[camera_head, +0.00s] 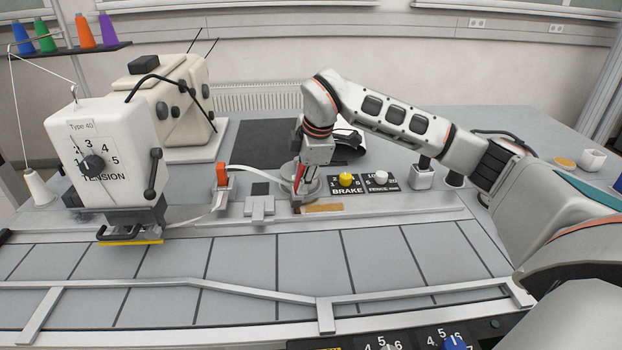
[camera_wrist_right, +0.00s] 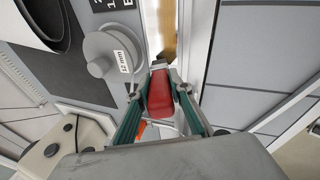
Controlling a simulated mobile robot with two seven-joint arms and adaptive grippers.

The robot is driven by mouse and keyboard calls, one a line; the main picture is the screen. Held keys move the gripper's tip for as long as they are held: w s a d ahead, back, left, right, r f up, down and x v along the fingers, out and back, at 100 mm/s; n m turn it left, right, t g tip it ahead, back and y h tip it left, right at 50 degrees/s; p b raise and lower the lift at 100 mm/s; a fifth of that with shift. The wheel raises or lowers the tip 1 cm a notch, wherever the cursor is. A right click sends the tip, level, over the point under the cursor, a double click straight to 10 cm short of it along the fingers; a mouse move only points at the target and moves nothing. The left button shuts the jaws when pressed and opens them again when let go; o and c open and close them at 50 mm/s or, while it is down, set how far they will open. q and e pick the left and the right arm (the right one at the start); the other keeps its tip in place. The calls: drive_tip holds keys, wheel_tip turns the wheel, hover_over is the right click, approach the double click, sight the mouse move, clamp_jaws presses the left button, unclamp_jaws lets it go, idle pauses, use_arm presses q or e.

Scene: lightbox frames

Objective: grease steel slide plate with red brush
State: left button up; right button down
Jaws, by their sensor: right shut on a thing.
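My right gripper (camera_head: 301,190) reaches down over the far metal edge of the bench. It is shut on the red brush (camera_wrist_right: 160,92), whose red body sits between its fingers in the right wrist view; a bit of red also shows in the head view (camera_head: 300,176). I cannot tell for sure which metal piece is the steel slide plate. My left gripper is not in view.
A roll marked 12 mm (camera_wrist_right: 104,52) stands close beside the gripper. Left of it are an orange-red block (camera_head: 222,176) and a small grey fixture (camera_head: 260,206). The BRAKE panel's yellow knob (camera_head: 346,179) is just right. The sewing machine (camera_head: 105,150) stands left.

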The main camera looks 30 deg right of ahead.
drive_tip(key=shift+w+a, duration=0.1)
drive_tip(key=shift+a, duration=0.05)
drive_tip(key=shift+r, duration=0.1)
drive_tip(key=shift+r+p, duration=1.25)
drive_tip(key=shift+r, duration=1.65)
drive_tip(key=shift+r, duration=0.1)
drive_tip(key=shift+r, duration=1.4)
